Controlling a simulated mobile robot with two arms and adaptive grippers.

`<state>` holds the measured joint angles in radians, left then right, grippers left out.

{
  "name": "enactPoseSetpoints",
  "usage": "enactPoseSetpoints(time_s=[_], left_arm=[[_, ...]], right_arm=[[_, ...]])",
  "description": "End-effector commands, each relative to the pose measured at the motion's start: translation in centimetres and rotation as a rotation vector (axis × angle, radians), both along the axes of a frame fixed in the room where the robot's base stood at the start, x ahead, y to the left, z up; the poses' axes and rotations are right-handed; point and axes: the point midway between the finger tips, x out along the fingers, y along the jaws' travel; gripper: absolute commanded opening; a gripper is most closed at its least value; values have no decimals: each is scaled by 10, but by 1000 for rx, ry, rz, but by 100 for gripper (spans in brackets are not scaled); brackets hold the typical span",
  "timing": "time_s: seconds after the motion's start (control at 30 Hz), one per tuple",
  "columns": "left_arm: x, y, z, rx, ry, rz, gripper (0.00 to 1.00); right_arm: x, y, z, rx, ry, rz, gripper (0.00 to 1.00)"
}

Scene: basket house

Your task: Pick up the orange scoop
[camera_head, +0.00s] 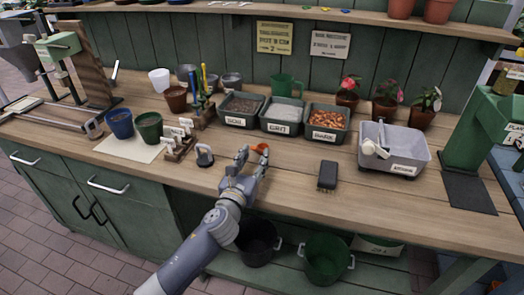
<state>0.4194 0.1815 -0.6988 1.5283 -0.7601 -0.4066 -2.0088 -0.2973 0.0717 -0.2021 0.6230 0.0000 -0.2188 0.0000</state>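The orange scoop (262,148) lies on the wooden bench top (310,198) near the middle. Only a small orange part shows; the rest is hidden behind my gripper. My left gripper (253,157) reaches over the bench's front edge from below. Its two fingers are spread apart, and the orange part shows at the tip of the right-hand finger. I cannot tell whether they touch. My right gripper is not in view.
Labelled bins (327,136) stand behind the scoop. A black brush (327,176) lies to the right, and a grey tub (408,147) stands farther right. A dark padlock-shaped item (204,156) lies to the left. Blue (120,124) and green pots (149,127) stand farther left.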

Motion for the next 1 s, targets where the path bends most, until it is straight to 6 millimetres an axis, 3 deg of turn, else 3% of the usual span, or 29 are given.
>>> enactPoseSetpoints(time_s=[0.23,0.57,0.73,1.0], left_arm=[[26,-7,-1,-1,0,1,39],[30,-8,-1,0,0,0,39],[30,-8,-1,0,0,0,1],[30,-8,-1,0,0,0,0]], right_arm=[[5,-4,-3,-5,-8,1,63],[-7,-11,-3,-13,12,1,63],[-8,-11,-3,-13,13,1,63],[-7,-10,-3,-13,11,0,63]])
